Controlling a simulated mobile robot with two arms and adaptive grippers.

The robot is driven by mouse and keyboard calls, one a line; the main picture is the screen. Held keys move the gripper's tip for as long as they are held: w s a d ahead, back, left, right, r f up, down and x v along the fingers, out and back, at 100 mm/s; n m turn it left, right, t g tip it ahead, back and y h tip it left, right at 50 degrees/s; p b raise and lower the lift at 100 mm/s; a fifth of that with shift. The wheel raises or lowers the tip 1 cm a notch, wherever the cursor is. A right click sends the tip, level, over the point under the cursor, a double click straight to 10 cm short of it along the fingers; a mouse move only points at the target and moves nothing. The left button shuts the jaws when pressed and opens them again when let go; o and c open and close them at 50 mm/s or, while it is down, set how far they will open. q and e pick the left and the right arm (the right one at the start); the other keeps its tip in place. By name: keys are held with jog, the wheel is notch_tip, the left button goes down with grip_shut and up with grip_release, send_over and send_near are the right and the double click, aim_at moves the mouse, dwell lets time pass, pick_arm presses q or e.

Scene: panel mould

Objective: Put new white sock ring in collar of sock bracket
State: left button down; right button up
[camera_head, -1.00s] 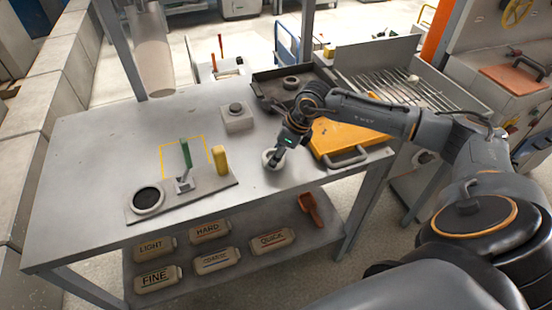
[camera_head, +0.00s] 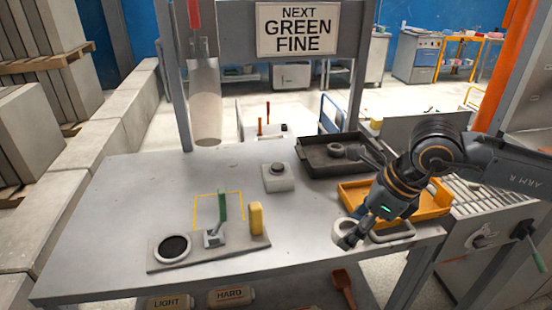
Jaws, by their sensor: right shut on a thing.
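My right gripper (camera_head: 350,240) is shut on a white ring (camera_head: 343,227), at the front right of the grey table, close to the yellow tray's handle. The fingers cover part of the ring. I cannot tell how far it is above the tabletop. A pale, translucent tube-like sock (camera_head: 205,105) hangs at the table's back left, beside a grey post, with a red piece (camera_head: 194,14) above it. A collar on its bracket cannot be made out clearly. The gripper is well apart from it, to the right and nearer. My left gripper is not in view.
A plate with a black-centred white ring (camera_head: 173,248), green lever (camera_head: 222,207) and yellow block (camera_head: 256,218) is front left. A button box (camera_head: 278,178) stands mid-table. A dark tray (camera_head: 312,163) and yellow tray (camera_head: 435,212) are right. A sign (camera_head: 298,30) reads "NEXT GREEN FINE".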

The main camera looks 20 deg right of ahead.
jog(key=shift+a+f+n+y, duration=0.35)
jog(key=shift+f+n, duration=0.15)
jog(key=shift+n, duration=0.3)
jog(key=a+f+n+g+h, duration=0.1)
jog(key=a+f+n+g, duration=0.3)
jog(key=n, duration=0.9)
jog(key=a+f+n+g+h, duration=0.2)
jog(key=a+n, duration=0.6)
jog(key=n, duration=0.5)
notch_tip(320, 180, down, 2)
jog(key=shift+s+n+g, duration=0.3)
jog(key=shift+n+g, duration=0.1)
jog(key=shift+g, duration=0.5)
